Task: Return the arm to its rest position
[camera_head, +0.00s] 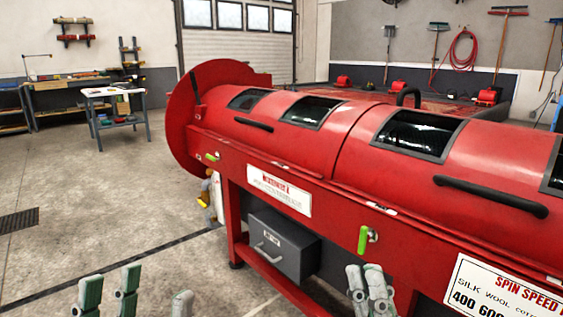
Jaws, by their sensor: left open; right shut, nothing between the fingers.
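My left gripper (145,286) shows at the bottom left, its grey-green fingers pointing up and spread apart, with nothing between them. My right gripper (366,274) shows at the bottom centre-right, its fingers drawn together and empty. It is in front of the red machine in the picture; the gap between them cannot be judged. Only the fingers of both grippers show; the palms and arms are below the picture edge.
A long red spin machine (310,158) with black handles fills the right side. A green-handled lever (363,239) is on its front. A grey drawer box (283,245) sits under it. A small table (110,92) stands at the back left. The concrete floor on the left is mostly clear.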

